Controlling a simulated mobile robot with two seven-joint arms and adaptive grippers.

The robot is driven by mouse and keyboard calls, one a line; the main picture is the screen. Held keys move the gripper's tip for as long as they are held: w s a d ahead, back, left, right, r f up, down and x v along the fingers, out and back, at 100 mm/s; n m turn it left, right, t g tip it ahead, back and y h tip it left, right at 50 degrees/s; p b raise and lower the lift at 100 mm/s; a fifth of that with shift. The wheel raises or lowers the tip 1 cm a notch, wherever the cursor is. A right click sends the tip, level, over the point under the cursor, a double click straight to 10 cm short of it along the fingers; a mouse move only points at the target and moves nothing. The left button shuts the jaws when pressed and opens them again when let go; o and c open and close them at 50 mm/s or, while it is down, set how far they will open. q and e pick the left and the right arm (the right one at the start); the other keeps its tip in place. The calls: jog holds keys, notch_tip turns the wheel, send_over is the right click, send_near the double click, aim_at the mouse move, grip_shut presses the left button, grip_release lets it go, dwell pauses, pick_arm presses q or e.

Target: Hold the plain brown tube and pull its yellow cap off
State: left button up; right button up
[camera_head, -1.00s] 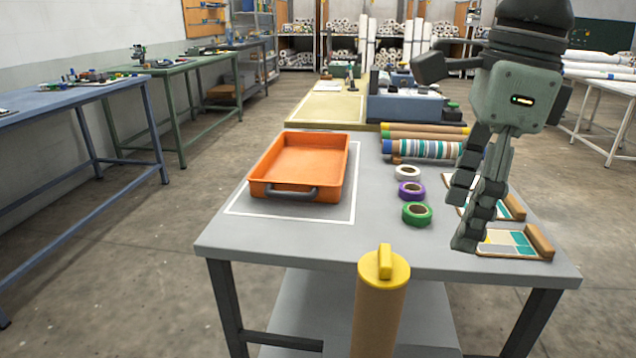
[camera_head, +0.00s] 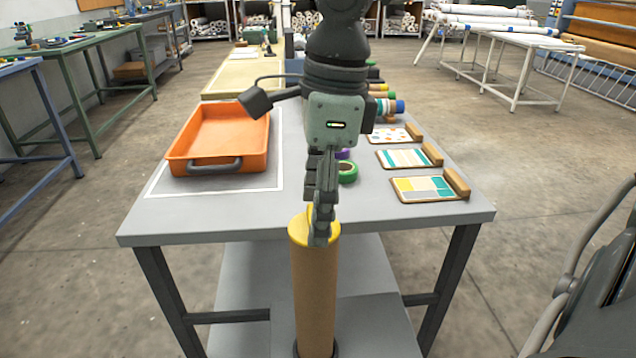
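The plain brown tube (camera_head: 314,295) stands upright in front of the table's near edge. Its lower end is cut off by the frame, with a dark piece showing around it there. The yellow cap (camera_head: 299,232) sits on the tube's top, and its raised tab is mostly hidden behind my fingers. My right gripper (camera_head: 319,225) hangs pointing down, with its fingertips at the cap. The fingers are seen nearly edge-on, so whether they are closed on the tab is unclear. My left gripper cannot be made out.
The grey table (camera_head: 222,225) carries an orange tray (camera_head: 262,150) at left, a green tape roll (camera_head: 348,172) partly behind my gripper, and several sample boards (camera_head: 430,188) at right. A dark grey object (camera_head: 592,305) with a curved bar fills the lower right.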

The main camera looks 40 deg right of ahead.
jog(key=shift+f, duration=0.1)
jog(key=c, duration=1.1)
jog(key=o, duration=1.1)
jog(key=r, duration=0.8)
jog(key=d+r, duration=0.1)
jog(key=r, duration=0.3)
jog(key=shift+s+d, duration=0.1)
jog(key=shift+s, duration=0.25)
